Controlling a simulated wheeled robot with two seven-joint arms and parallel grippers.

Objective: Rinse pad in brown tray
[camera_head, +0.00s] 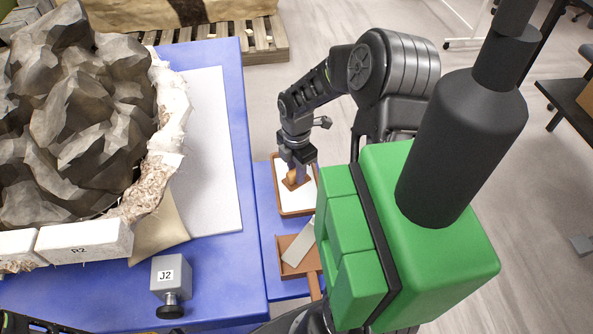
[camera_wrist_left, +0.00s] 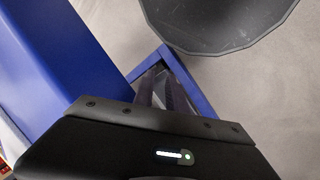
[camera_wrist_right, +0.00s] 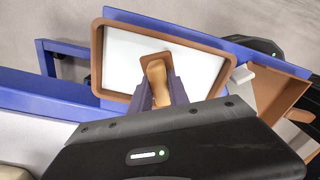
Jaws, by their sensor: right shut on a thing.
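The brown tray (camera_head: 296,214) has a brown rim and a white inside, and stands on a low blue surface right of the main table. It also shows in the right wrist view (camera_wrist_right: 97,60). The pad (camera_wrist_right: 148,60) has a brown base and a tan handle, and is over the white inside of the tray. Whether it touches the bottom, I cannot tell. My right gripper (camera_head: 297,168) points down and is shut on the pad's handle (camera_wrist_right: 157,82). My left gripper (camera_wrist_left: 163,92) shows only in its own wrist view, over the floor beside blue framing; its finger gap is unclear.
A second brown tray (camera_head: 284,243) with a flat pale tool (camera_head: 299,244) sits just nearer. On the blue table (camera_head: 222,262) are a large dark rock (camera_head: 75,110) in a white jacket and a grey block marked J2 (camera_head: 170,277). A green-and-black body fills the right foreground.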

